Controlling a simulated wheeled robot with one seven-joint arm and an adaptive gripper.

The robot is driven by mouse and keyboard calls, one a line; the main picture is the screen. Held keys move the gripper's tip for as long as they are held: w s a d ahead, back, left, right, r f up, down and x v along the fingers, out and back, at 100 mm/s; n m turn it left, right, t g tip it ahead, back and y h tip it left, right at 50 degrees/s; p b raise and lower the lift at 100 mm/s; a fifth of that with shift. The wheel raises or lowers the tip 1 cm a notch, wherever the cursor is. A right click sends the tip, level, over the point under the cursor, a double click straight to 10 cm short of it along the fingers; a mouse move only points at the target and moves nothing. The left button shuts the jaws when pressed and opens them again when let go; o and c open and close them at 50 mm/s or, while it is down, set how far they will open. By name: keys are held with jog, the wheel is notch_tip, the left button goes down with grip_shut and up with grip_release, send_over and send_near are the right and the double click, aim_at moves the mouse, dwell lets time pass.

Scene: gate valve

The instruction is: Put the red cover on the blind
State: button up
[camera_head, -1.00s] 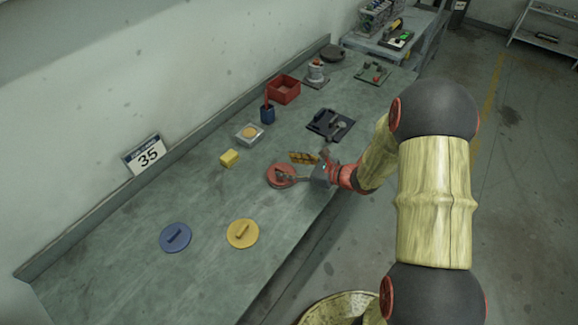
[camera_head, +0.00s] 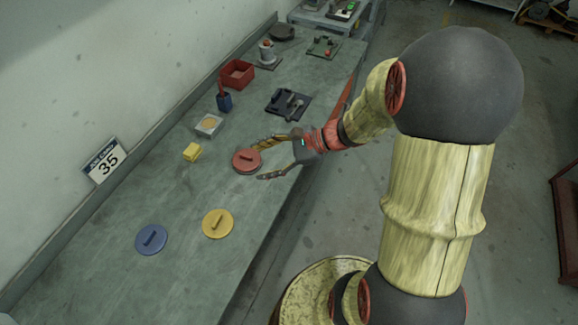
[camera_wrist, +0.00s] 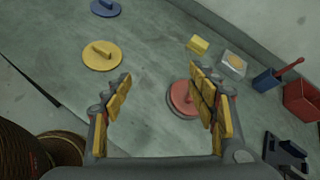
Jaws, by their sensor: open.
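The red cover (camera_head: 246,160), a round disc with a raised bar handle, lies on the bench. My gripper (camera_head: 259,161) is open and empty beside it, with its fingers spread on the cover's right side. In the wrist view the red cover (camera_wrist: 181,98) is partly hidden behind the right finger, and my gripper (camera_wrist: 160,76) shows a wide gap. I cannot tell for sure which thing is the blind; a small square grey block with a tan round top (camera_head: 208,124) stands beyond the cover.
A yellow cover (camera_head: 217,223) and a blue cover (camera_head: 151,239) lie nearer on the bench. A yellow block (camera_head: 192,152), blue holder (camera_head: 224,102), red bin (camera_head: 237,73) and dark fixture (camera_head: 288,103) stand around. The bench (camera_head: 190,275) is clear in front.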

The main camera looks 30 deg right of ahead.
jog(key=s+a+r+n+g+h, duration=0.4)
jog(key=s+a+r+n, duration=0.25)
jog(key=s+n, duration=0.45)
jog(key=s+d+r+n+t+h, duration=0.3)
jog(key=s+d+r+n+h, duration=0.2)
jog(key=r+n, duration=0.4)
jog(key=shift+s+d+r+h, duration=0.15)
jog(key=shift+s+d+h, duration=0.25)
jog(key=shift+s+d, duration=0.25)
jog(key=shift+a, duration=0.1)
